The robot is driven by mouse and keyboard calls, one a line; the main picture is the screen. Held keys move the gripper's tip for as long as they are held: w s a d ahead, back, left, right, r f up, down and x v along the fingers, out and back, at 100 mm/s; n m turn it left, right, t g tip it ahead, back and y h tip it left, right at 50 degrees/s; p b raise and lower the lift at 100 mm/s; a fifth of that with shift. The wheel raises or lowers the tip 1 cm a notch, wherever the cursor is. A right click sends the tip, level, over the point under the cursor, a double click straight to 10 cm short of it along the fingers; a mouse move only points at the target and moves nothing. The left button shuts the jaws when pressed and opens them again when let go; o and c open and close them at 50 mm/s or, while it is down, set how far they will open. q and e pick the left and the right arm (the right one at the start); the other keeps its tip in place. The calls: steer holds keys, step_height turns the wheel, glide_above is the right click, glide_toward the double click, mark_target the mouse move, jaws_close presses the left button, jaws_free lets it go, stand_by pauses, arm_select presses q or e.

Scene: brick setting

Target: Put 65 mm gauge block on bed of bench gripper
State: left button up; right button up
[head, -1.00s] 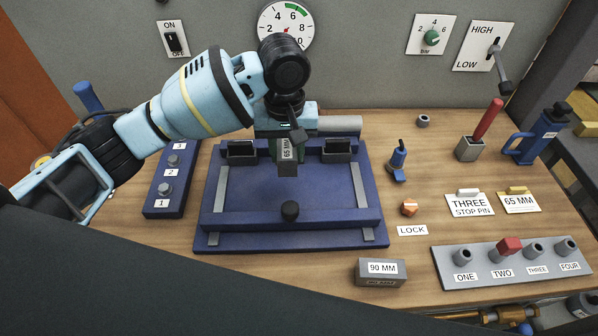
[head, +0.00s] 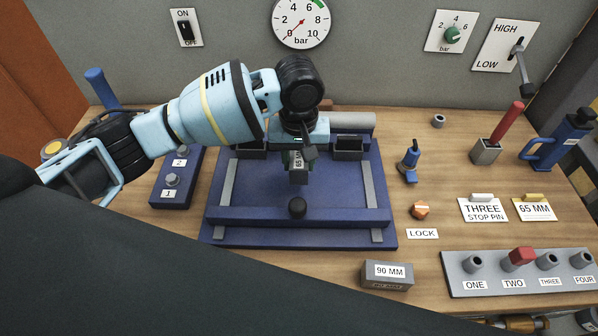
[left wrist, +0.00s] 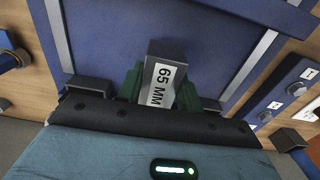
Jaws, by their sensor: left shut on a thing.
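My left gripper (head: 297,158) is shut on the 65 mm gauge block (head: 298,172), a grey block with a "65 MM" label. The block is held upright over the back part of the blue bench gripper bed (head: 260,186), between the two dark jaws. In the left wrist view the block (left wrist: 165,85) sits between green finger pads, with the blue bed (left wrist: 110,35) beyond it. I cannot tell whether the block touches the bed. My right gripper is not in view.
A 90 MM block (head: 387,275) stands in front on the right. A blue box with numbered buttons (head: 176,180) lies left of the bed. A grey strip with several sockets (head: 500,272), a lock knob (head: 420,211) and a small blue lever (head: 410,160) stand to the right.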

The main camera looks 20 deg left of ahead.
mark_target(299, 159)
arm_select(q)
step_height(299, 159, down, 5)
steer(key=shift+r+b, duration=0.15)
steer(key=shift+b, duration=0.15)
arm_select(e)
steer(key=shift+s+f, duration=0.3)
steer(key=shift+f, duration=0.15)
arm_select(q)
steer(key=o, duration=1.1)
step_height(299, 159, up, 11)
steer(key=shift+r+p, duration=0.1)
steer(key=shift+p, duration=0.65)
steer(key=shift+r, duration=0.45)
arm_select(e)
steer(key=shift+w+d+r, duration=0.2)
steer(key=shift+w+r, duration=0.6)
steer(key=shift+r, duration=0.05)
